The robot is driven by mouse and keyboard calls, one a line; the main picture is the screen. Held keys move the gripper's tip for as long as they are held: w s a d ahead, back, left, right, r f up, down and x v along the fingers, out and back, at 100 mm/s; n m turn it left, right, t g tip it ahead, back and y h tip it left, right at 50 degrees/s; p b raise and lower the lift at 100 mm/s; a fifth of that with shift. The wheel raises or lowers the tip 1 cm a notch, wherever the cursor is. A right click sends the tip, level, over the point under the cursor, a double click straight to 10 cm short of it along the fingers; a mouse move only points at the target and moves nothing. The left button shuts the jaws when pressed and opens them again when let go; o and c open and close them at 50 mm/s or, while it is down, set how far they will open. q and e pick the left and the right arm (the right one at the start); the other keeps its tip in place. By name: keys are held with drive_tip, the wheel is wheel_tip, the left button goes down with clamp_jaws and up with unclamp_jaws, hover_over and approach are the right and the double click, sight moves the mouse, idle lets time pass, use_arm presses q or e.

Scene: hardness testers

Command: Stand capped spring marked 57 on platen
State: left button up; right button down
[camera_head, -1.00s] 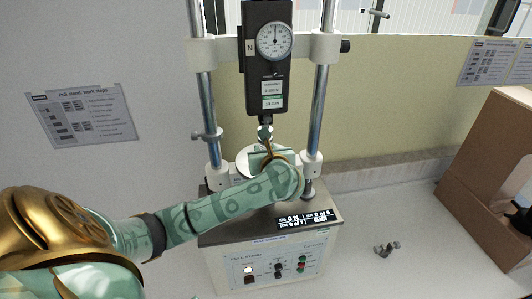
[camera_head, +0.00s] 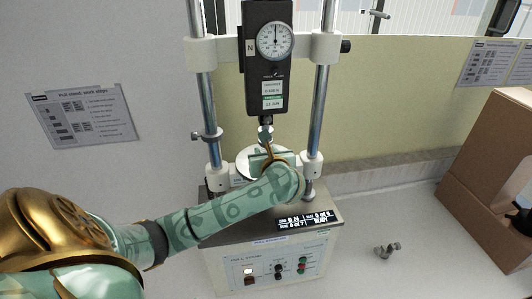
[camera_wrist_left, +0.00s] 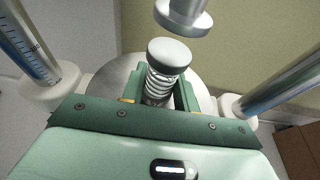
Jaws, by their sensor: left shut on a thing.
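The capped spring (camera_wrist_left: 162,82) stands upright between the two green fingers of my left gripper (camera_wrist_left: 158,98), which is shut on it. Its pale round cap (camera_wrist_left: 169,54) faces up, just below the tester's round metal presser (camera_wrist_left: 183,16). The round metal platen (camera_wrist_left: 108,82) lies beneath; it also shows in the head view (camera_head: 246,165). The fingers hide the spring's foot, so I cannot tell whether it touches the platen. No number 57 is legible. In the head view my left gripper (camera_head: 264,155) is over the platen, its wrist covering the spring.
The tester's two steel posts (camera_head: 205,105) flank the platen, with the black force gauge (camera_head: 267,85) above. The control box (camera_head: 268,262) is in front. A small metal part (camera_head: 387,250) lies on the bench right of it, near a cardboard box (camera_head: 492,170).

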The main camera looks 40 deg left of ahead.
idle(0.4)
use_arm(q)
drive_tip(key=o, duration=1.5)
drive_tip(key=shift+s+d+p, duration=0.6)
drive_tip(key=shift+s+d, duration=0.15)
drive_tip(key=shift+d, duration=0.2)
drive_tip(key=shift+s+d+p, duration=0.45)
drive_tip(key=shift+s+d, duration=0.3)
drive_tip(key=shift+d, duration=0.2)
drive_tip(key=shift+s+d+p, duration=0.45)
drive_tip(key=shift+s+d, duration=0.25)
drive_tip(key=shift+d, duration=0.2)
